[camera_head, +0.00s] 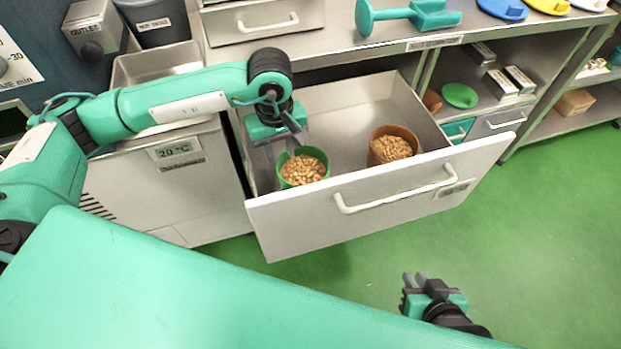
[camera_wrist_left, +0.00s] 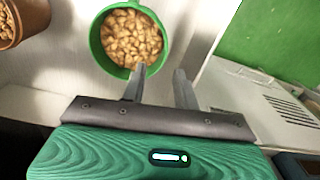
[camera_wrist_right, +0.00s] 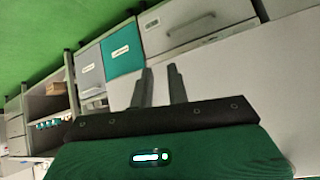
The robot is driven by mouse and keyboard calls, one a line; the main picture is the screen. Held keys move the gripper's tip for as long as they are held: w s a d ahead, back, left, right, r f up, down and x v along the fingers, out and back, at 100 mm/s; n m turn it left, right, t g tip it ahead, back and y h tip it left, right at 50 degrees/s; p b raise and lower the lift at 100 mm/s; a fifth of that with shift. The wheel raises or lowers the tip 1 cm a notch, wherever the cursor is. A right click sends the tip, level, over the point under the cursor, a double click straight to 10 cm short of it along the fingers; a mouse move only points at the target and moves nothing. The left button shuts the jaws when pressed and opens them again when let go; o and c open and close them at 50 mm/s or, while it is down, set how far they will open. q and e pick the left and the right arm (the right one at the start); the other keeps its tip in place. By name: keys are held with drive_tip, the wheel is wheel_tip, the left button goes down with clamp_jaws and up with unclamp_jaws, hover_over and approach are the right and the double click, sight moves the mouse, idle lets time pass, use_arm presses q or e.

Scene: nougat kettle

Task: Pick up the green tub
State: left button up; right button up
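The green tub (camera_head: 303,167) stands upright in the open drawer, filled with nuts. My left gripper (camera_head: 282,160) is above the drawer at the tub's left side, fingers pointing down. In the left wrist view the green tub (camera_wrist_left: 128,40) lies ahead of the fingertips, and the left gripper (camera_wrist_left: 160,72) is open with a gap between its fingers. One finger overlaps the tub's near rim in that view; whether it touches I cannot tell. My right gripper (camera_head: 413,281) is low in front of the drawer, empty, with its fingers apart in the right wrist view (camera_wrist_right: 160,72).
A brown tub of nuts (camera_head: 391,146) stands in the same drawer to the right; it shows at the left wrist view's corner (camera_wrist_left: 22,20). The drawer front (camera_head: 380,195) and its side walls enclose both. A green scoop-like tool (camera_head: 410,14) lies on the counter above.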

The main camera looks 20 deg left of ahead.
sight(283, 182)
use_arm(q)
drive_tip(key=shift+s+f+b, duration=0.15)
drive_tip(key=shift+f, duration=1.7)
drive_tip(key=shift+s+f+b, duration=0.15)
drive_tip(key=shift+f+b, duration=0.05)
drive_tip(key=shift+f, duration=1.7)
drive_tip(key=shift+s+f+b, duration=0.15)
drive_tip(key=shift+f, duration=1.7)
clamp_jaws()
use_arm(e)
drive_tip(key=shift+w+a+t+y, duration=0.25)
drive_tip(key=shift+a+t, duration=0.1)
drive_tip(key=shift+a, duration=0.25)
drive_tip(key=shift+w+a+t+y, duration=0.15)
drive_tip(key=shift+a+t+y, duration=0.15)
drive_tip(key=shift+a, duration=0.25)
